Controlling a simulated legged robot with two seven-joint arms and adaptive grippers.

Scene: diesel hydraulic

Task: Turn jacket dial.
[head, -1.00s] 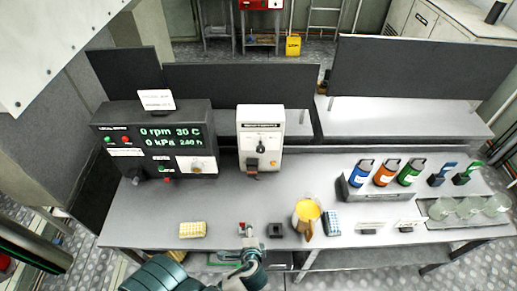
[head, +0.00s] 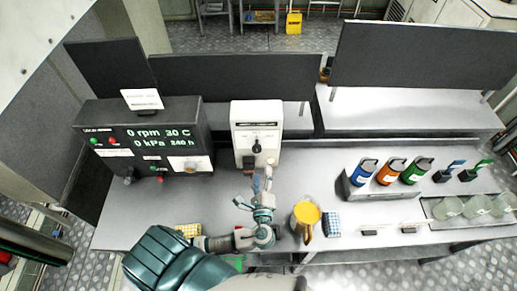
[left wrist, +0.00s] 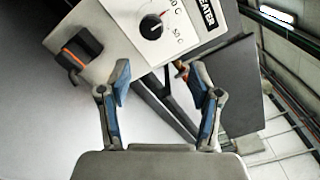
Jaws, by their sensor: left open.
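The jacket dial is a round black knob with a white pointer on the front of a white heater box (head: 255,112). My left gripper (head: 263,180) is in front of the box's lower part, below the dial. In the left wrist view its fingers (left wrist: 160,75) are spread, with nothing between them. My right gripper is not in view.
A dark switch with an orange edge (left wrist: 80,50) is on the box beside the dial. A display console (head: 140,140) stands left of the box. A yellow-topped jug (head: 306,215) stands at right on the bench. Colored bottles (head: 390,172) are further right.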

